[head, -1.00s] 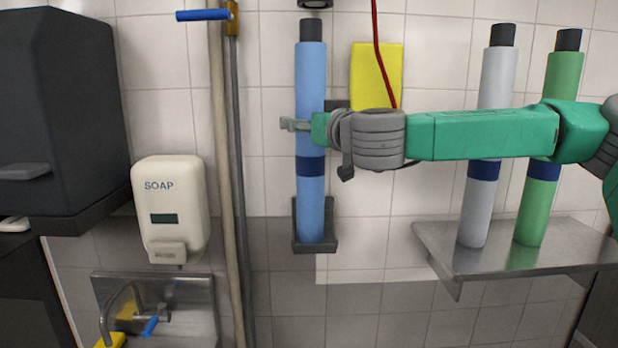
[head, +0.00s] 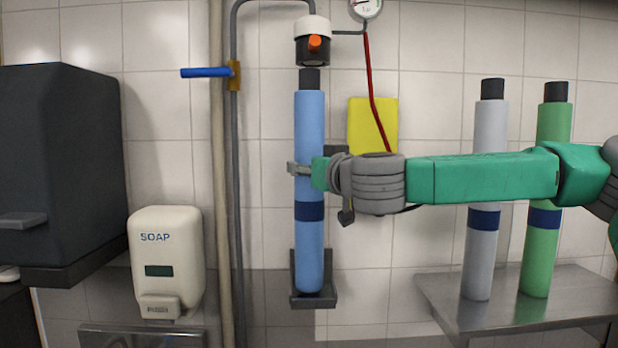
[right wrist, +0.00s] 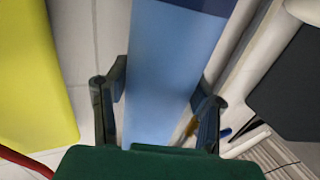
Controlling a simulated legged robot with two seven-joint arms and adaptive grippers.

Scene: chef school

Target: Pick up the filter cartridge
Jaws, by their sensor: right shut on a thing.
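The blue filter cartridge (head: 309,245) stands upright in a dark wall bracket (head: 313,299), with a dark blue band and a black top. Its top is just below a white and black filter head (head: 312,40) with an orange knob. My right gripper (head: 300,169) comes in from the right and is shut on the cartridge above the band. In the right wrist view, the cartridge (right wrist: 165,75) lies between the two fingers (right wrist: 157,100). A grey cartridge (head: 482,240) and a green cartridge (head: 541,245) stand on a metal shelf at the right. My left gripper is not in view.
The metal shelf (head: 500,326) is at lower right. A soap dispenser (head: 167,262), pipes with a blue-handled valve (head: 207,72) and a dark cabinet (head: 62,160) are at left.

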